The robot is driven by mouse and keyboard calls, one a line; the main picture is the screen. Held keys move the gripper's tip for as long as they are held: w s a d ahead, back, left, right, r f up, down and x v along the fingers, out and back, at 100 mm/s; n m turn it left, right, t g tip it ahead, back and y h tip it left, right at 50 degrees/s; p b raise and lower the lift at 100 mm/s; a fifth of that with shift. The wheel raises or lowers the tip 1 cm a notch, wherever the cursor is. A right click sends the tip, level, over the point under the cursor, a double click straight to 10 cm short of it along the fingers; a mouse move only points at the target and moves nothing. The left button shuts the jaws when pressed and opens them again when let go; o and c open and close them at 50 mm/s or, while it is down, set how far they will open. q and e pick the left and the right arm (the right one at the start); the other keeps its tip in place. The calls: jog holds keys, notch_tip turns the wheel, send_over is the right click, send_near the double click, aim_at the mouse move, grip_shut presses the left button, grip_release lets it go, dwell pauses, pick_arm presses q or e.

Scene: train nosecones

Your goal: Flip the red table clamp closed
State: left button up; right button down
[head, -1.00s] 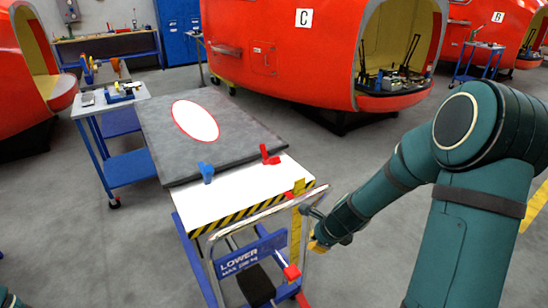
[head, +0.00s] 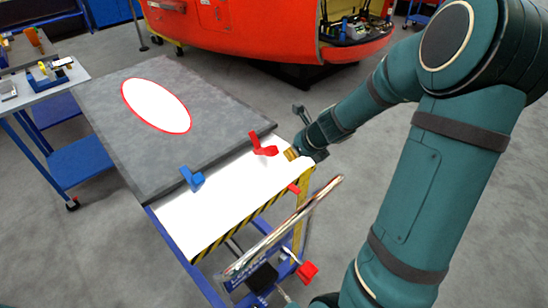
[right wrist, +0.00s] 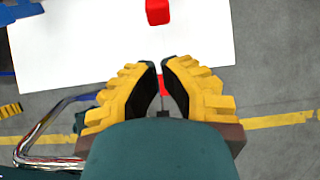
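The red table clamp (head: 263,145) stands at the right edge of the grey slab (head: 150,125), its handle angled up. It also shows as a red block at the top of the right wrist view (right wrist: 158,12). My right gripper (head: 292,154) is just right of the clamp, over the white tabletop's right edge, apart from the clamp. In the right wrist view, its yellow fingers (right wrist: 161,70) are partly open with a narrow gap and nothing held. My left gripper is not in view.
A blue clamp (head: 192,178) sits on the slab's front edge. The white tabletop (head: 215,205) is clear in front. The cart's metal handle (head: 285,230) stands at the front. A small blue table (head: 40,85) is at left, and an orange nosecone (head: 250,35) behind.

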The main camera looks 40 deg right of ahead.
aim_at(271, 147)
jog(key=b+x, duration=0.4)
jog(key=x, duration=0.4)
jog(key=shift+f+b, duration=0.3)
jog(key=shift+x, duration=0.8)
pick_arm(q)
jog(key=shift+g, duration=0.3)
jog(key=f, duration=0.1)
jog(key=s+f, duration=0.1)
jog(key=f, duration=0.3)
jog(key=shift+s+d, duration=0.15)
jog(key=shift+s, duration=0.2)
pick_arm(e)
jog(key=shift+w+r, duration=0.1)
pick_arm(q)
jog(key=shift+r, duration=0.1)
